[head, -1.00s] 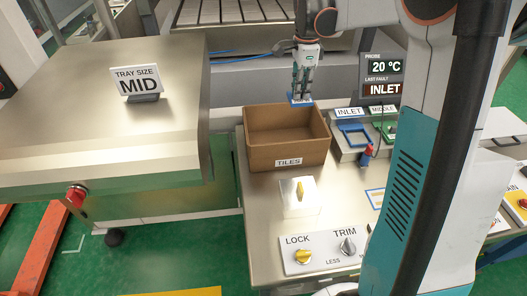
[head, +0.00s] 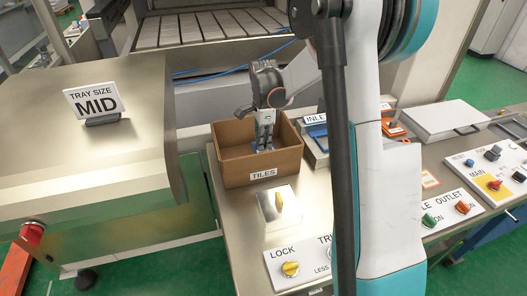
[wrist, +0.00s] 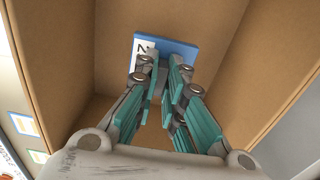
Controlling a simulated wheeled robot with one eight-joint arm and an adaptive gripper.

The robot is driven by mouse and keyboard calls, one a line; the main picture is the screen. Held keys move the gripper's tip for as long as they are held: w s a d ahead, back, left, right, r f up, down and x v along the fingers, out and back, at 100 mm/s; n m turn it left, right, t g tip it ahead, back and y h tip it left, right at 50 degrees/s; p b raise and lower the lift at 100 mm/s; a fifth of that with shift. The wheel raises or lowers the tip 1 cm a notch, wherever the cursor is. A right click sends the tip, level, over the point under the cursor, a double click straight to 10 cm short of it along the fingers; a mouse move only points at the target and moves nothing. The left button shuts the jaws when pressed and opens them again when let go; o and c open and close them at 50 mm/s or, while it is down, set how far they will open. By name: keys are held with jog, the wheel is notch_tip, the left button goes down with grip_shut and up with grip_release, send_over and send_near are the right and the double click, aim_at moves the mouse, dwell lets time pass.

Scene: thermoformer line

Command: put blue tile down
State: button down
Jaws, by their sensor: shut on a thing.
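My gripper (wrist: 162,68) is shut on the tile's near edge. In the head view my gripper (head: 264,147) reaches down inside the brown open box (head: 235,176) labelled TILES. The tile is barely visible there, low between the box walls. I cannot tell whether it touches the box floor. No other tile shows in the visible part of the box.
A yellow knob on a plate (head: 279,203) and the LOCK panel (head: 288,262) are in front. A TRAY SIZE MID sign (head: 93,101) stands on the metal cabinet at left.

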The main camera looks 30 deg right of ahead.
aim_at(264, 150)
notch_tip(264, 150, down, 4)
jog(key=shift+f+b, duration=0.15)
jog(key=shift+b, duration=0.3)
jog(key=c, duration=2.1)
grip_release()
jog(key=shift+f, duration=0.15)
jog(key=o, duration=0.4)
jog(key=shift+r, duration=0.2)
notch_tip(264, 150, up, 12)
jog(key=shift+r+p, duration=0.1)
jog(key=shift+p, duration=1.15)
